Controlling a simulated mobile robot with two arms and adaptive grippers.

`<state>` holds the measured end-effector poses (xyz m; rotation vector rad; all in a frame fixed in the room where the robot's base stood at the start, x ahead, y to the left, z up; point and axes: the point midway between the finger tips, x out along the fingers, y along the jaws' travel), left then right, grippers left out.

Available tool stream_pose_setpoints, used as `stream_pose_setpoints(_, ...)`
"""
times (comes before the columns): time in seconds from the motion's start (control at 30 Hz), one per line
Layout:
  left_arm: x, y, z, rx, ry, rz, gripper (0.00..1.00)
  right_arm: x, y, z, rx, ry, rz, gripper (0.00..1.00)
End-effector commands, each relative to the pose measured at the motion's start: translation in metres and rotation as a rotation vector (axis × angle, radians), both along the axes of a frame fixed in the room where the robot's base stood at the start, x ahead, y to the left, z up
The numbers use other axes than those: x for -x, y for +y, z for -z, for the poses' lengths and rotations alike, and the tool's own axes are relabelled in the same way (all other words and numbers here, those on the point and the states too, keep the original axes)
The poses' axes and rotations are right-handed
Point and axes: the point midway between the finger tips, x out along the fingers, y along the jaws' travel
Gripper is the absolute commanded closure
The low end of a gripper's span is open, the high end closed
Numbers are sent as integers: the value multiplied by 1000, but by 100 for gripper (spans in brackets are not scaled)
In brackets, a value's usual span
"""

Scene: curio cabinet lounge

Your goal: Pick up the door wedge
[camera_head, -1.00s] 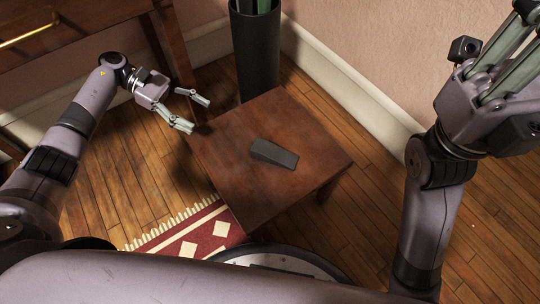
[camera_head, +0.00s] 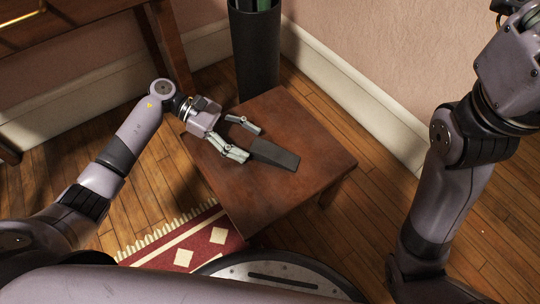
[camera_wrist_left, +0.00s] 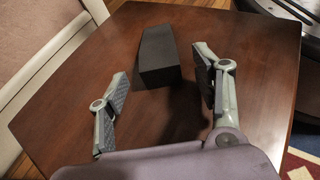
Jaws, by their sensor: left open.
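The door wedge (camera_head: 274,155) is a dark grey block lying on the small brown wooden table (camera_head: 254,199). My left gripper (camera_head: 249,142) is open at the left end of the wedge, its fingers pointing toward it. In the left wrist view the wedge (camera_wrist_left: 159,56) lies ahead, its near end close to the open fingertips (camera_wrist_left: 160,82) and apart from the left one.
A dark cylindrical bin (camera_head: 254,55) stands behind the table against the wall. A wooden desk (camera_head: 70,40) is at the upper left. A red patterned rug (camera_head: 185,240) lies at the front left. The tabletop around the wedge is clear.

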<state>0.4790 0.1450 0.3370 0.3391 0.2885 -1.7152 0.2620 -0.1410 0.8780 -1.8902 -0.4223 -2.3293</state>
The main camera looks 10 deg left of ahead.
Motion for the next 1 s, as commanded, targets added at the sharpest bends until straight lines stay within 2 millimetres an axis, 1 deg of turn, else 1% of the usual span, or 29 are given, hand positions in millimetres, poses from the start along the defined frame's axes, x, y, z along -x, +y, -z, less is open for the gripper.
stream_pose_setpoints(0.03, 1, -6, 4, 1, -1, 2, 40, 2, 0, 1, 0, -8, 0, 82)
stream_pose_setpoints(0.1, 2, -10, 5, 0, -2, 0, 40, 4, 0, 0, 0, -14, 1, 82)
stream_pose_setpoints(0.37, 2, -11, 4, -1, -1, -1, 41, 4, 0, -2, 1, -14, 1, 82)
stream_pose_setpoints(1.0, 2, -11, 4, -1, -1, -1, 83, 4, 0, -2, 1, -16, 0, 82)
